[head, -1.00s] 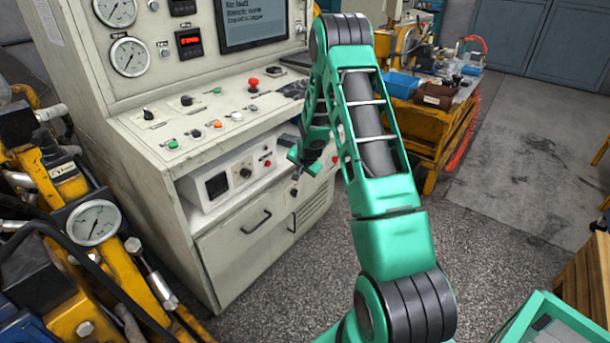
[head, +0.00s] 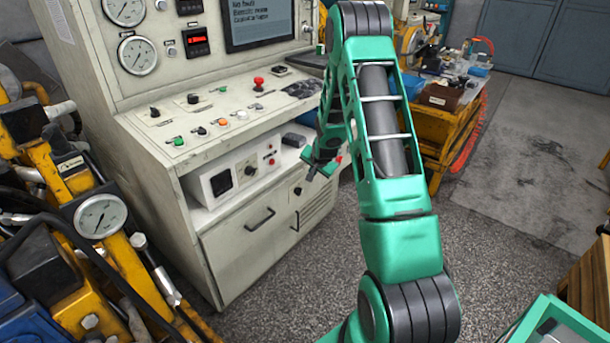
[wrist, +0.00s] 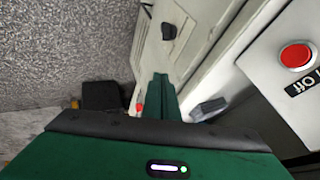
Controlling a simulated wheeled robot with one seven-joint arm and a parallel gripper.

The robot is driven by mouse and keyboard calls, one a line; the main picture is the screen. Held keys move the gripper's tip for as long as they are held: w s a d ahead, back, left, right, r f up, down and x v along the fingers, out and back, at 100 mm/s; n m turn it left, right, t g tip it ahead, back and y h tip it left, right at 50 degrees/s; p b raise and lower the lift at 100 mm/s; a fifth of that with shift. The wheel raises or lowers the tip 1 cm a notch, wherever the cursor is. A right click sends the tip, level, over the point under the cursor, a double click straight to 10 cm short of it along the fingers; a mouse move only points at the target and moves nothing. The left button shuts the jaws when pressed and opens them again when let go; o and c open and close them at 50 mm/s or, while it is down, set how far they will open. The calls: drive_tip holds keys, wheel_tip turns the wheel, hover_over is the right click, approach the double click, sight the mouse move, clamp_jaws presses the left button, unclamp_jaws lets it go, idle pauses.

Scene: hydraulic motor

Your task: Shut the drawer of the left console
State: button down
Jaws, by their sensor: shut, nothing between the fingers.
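The left console (head: 135,130) is a pale grey cabinet with gauges, a screen and a sloped button panel. Its lower front panel, with a black bar handle (head: 258,220), looks like the drawer front; I cannot tell how far out it stands. My gripper (head: 318,172) is at the console's right front side, right of this handle and apart from it. In the wrist view, my green fingers (wrist: 160,92) are together and empty, close to a pale panel with a black knob (wrist: 169,31). The handle is not visible in the wrist view.
Yellow machinery with a gauge (head: 100,216) crowds the left. A yellow workbench (head: 440,125) with bins stands behind my arm. The speckled floor (head: 310,270) before the console is clear.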

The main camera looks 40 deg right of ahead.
drive_tip(key=v, duration=0.8)
drive_tip(key=shift+s+a, duration=0.1)
drive_tip(key=shift+a, duration=0.05)
drive_tip(key=s+a+r+n+g, duration=0.2)
drive_tip(key=s+a+r, duration=0.1)
drive_tip(key=s+r, duration=0.5)
drive_tip(key=s+a+r+n+g, duration=0.25)
drive_tip(key=s+r, duration=0.25)
drive_tip(key=s, duration=0.5)
drive_tip(key=s+a+r+n+y, duration=0.1)
drive_tip(key=s+a+r, duration=0.1)
drive_tip(key=s, duration=0.5)
drive_tip(key=s+a+r+g+y, duration=0.1)
drive_tip(key=s+a, duration=0.3)
drive_tip(key=s, duration=0.4)
drive_tip(key=s+a+r+n+g+y, duration=0.1)
drive_tip(key=s+a, duration=0.3)
drive_tip(key=s, duration=0.4)
drive_tip(key=shift+r+n, duration=0.35)
drive_tip(key=shift+r, duration=0.55)
drive_tip(key=shift+s+g, duration=0.15)
drive_tip(key=shift+g, duration=0.1)
drive_tip(key=shift+w+a+f, duration=0.1)
drive_tip(key=shift+w+f, duration=0.15)
drive_tip(key=shift+w, duration=0.4)
